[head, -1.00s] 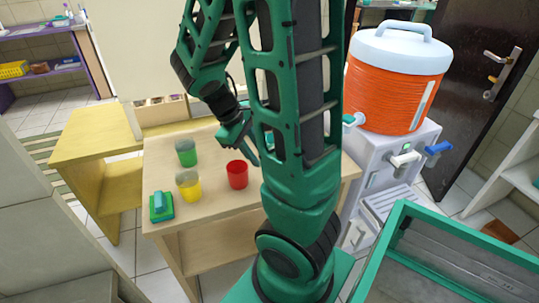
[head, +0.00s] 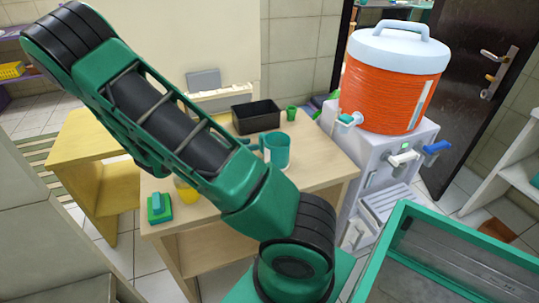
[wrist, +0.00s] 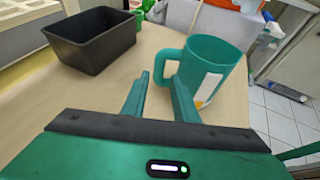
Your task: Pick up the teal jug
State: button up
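The teal jug (head: 275,150) stands upright on the wooden table (head: 318,172), toward its right side. In the wrist view the jug (wrist: 213,60) shows its open top, a pale label on its side and its handle (wrist: 168,68) facing left. My gripper (wrist: 161,88) is open, with its two fingers pointing at the handle side of the jug. The handle appears just beyond the fingertips, nearer the right finger; I cannot tell whether they touch. In the head view my arm hides most of the gripper.
A black bin (head: 256,117) and a small green cup (head: 291,113) stand behind the jug. The orange water cooler (head: 390,85) is to the right. A green sponge-like block (head: 159,208) and a partly hidden yellow cup (head: 187,193) are at the table's front left.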

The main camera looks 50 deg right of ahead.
aim_at(267, 142)
jog(key=shift+d+f, duration=0.2)
jog(key=shift+d, duration=0.3)
jog(key=x, duration=0.9)
jog(key=shift+w+d+f, duration=0.15)
jog(key=shift+w+d, duration=0.05)
jog(key=shift+d, duration=0.2)
jog(key=shift+c, duration=0.7)
grip_shut()
